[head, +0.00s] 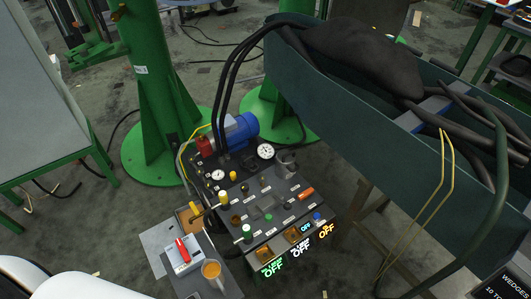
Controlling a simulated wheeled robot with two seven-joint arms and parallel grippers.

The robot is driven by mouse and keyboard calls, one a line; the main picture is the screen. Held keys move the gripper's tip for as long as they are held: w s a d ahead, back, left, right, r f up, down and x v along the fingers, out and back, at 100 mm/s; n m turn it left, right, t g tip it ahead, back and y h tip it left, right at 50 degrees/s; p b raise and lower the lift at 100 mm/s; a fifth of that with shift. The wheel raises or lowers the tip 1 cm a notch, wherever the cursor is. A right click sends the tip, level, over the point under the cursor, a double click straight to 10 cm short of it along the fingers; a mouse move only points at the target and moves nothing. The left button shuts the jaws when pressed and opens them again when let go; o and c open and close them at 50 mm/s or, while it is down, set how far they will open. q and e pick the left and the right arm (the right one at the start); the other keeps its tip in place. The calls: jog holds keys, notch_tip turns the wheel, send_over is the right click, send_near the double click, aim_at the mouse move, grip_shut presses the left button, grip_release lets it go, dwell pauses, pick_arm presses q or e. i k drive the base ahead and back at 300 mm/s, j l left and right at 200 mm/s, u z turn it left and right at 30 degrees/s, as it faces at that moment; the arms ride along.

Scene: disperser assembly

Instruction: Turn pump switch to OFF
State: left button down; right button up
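The pump unit's dark control panel (262,205) stands on the floor at the middle of the head view. Its top carries several small knobs and valves with yellow, green, orange and blue caps. A light grey box with a red lever (182,249) sits left of the panel. I cannot tell which control is the pump switch, or its position. Neither gripper shows; only white parts of my own body show at the bottom left.
A blue motor (241,128), gauges (265,151) and black hoses (228,80) are behind the panel. A dark green trough (330,85) flanks the right. Green stands (165,90) rise behind.

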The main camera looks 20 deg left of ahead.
aim_at(184, 251)
jog(key=u, duration=1.65)
